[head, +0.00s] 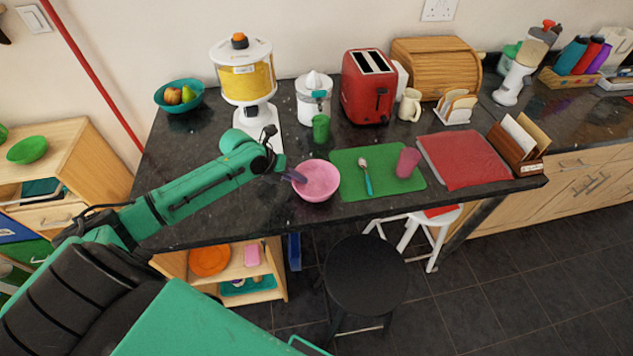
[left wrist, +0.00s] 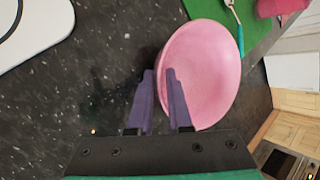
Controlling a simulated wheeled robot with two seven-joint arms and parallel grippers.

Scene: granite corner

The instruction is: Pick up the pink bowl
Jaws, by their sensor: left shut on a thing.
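The pink bowl (head: 317,182) is on the dark granite counter, at the left edge of the green mat (head: 347,160). It looks upright and empty. My left gripper (head: 292,176) reaches in from the left and is shut on the bowl's left rim. In the left wrist view the pink bowl (left wrist: 205,70) fills the right middle, and the purple fingers of my left gripper (left wrist: 160,76) close across its rim, one finger outside and one inside. I cannot tell whether the bowl touches the counter. My right gripper is not in view.
A spoon with a teal handle (head: 366,175) and a pink cup (head: 407,162) are on the mat. A green cup (head: 321,127), a white juicer (head: 313,98) and a red toaster (head: 367,88) stand behind. The counter left of the bowl is clear. A black stool (head: 365,275) stands below.

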